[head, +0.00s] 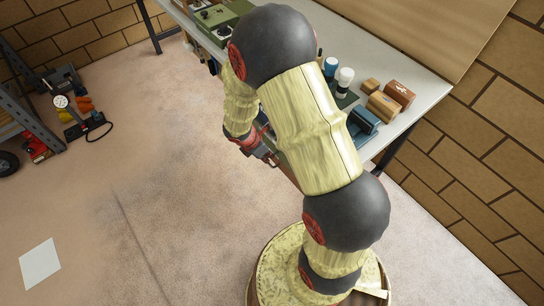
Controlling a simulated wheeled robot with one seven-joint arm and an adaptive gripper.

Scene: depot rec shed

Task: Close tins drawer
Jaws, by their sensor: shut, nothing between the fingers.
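My gripper (268,155) is at the left side of my arm, near the front edge of the workbench (425,95). It is small in the picture and partly covered by my arm; it is shut with nothing in it. The tins drawer cannot be made out. My arm covers much of the bench front, where a thin reddish edge shows just beyond the gripper. I cannot tell whether that edge belongs to a drawer, or whether the gripper touches it.
On the bench stand a green case (218,20), a blue-capped bottle (330,67), a white-capped bottle (345,78), a teal object (363,122) and brown boxes (399,94). A metal shelf (28,110) stands left. A white sheet (40,264) lies on open floor.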

